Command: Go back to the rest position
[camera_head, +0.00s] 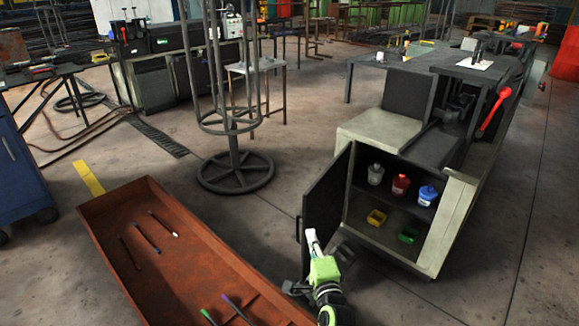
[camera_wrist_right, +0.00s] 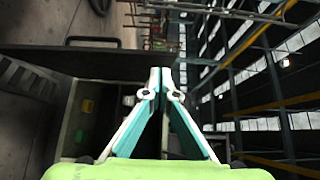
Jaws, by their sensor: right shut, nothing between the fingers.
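My right gripper (camera_head: 311,238) shows at the bottom middle of the head view, green with pale fingers pointing up. Its fingers are shut with nothing between them. In the wrist view the two fingertips (camera_wrist_right: 160,74) meet in a narrow point. In the head view the gripper overlaps the lower part of the open dark cabinet door (camera_head: 325,205); I cannot tell whether it touches the door. My left gripper is not in view.
A rust-red tray (camera_head: 185,235) with several thin tools lies left. A round-based metal stand (camera_head: 235,172) stands behind.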

